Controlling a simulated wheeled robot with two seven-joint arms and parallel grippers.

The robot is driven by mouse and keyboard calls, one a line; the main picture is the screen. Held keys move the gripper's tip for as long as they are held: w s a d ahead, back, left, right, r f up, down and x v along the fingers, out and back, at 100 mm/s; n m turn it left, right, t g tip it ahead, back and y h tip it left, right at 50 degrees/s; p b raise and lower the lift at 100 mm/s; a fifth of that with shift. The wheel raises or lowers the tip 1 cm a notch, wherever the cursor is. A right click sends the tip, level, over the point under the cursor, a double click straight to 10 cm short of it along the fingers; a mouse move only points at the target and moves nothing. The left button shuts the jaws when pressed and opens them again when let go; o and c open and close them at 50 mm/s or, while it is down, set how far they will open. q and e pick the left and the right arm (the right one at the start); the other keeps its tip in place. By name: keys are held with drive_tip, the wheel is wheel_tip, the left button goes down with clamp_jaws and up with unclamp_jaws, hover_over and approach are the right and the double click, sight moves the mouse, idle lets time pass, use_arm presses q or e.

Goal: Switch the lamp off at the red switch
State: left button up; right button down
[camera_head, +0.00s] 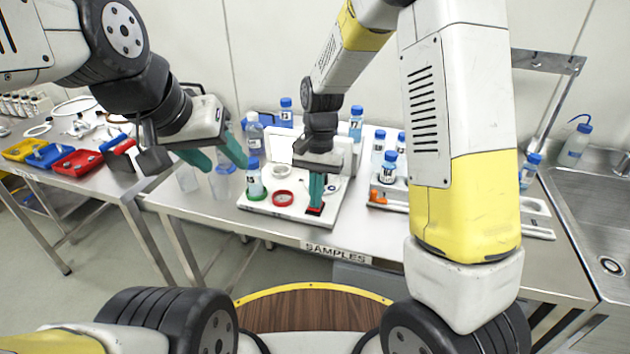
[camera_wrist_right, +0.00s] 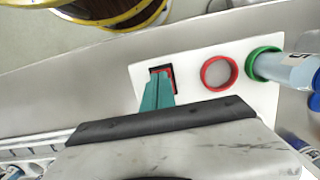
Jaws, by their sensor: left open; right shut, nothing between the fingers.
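The red switch (camera_head: 314,211) sits in a black frame near the front right corner of a white board (camera_head: 290,212) on the table. My right gripper (camera_head: 316,204) is shut and empty, pointing down, with its teal fingertips at the switch. In the right wrist view the fingers (camera_wrist_right: 157,90) overlap the switch (camera_wrist_right: 169,73) and partly hide it; whether they touch is unclear. A bright white panel (camera_head: 279,149) stands at the back of the board and looks lit, perhaps the lamp. My left gripper (camera_head: 212,160) is open and empty, above the table's left side.
A red ring (camera_head: 282,198) and a bottle in a green ring (camera_head: 254,180) are on the board, left of the switch. Several blue-capped bottles stand behind and right. Clear cups (camera_head: 222,184) stand below my left gripper. Coloured bins (camera_head: 76,162) are on the left table; a sink (camera_head: 600,215) is right.

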drive_tip(key=shift+s+f+t+h, duration=0.25)
drive_tip(key=shift+s+f+t, duration=0.1)
drive_tip(key=shift+t, duration=0.35)
drive_tip(key=shift+s+f+t+h, duration=0.25)
drive_tip(key=shift+s+f+t, duration=0.1)
drive_tip(key=shift+t, duration=0.35)
drive_tip(key=shift+w+r, duration=0.1)
drive_tip(key=shift+w, duration=0.05)
drive_tip(key=shift+w+d+r, duration=0.2)
drive_tip(key=shift+w+d, duration=0.1)
drive_tip(key=shift+w, duration=0.4)
drive_tip(key=shift+w+r, duration=0.2)
drive_tip(key=shift+r, duration=0.15)
wheel_tip(320, 180, up, 14)
drive_tip(key=s+a, duration=0.1)
drive_tip(key=s, duration=0.1)
drive_tip(key=shift+s, duration=0.15)
drive_tip(key=shift+a+f, duration=0.1)
drive_tip(key=shift+f, duration=0.05)
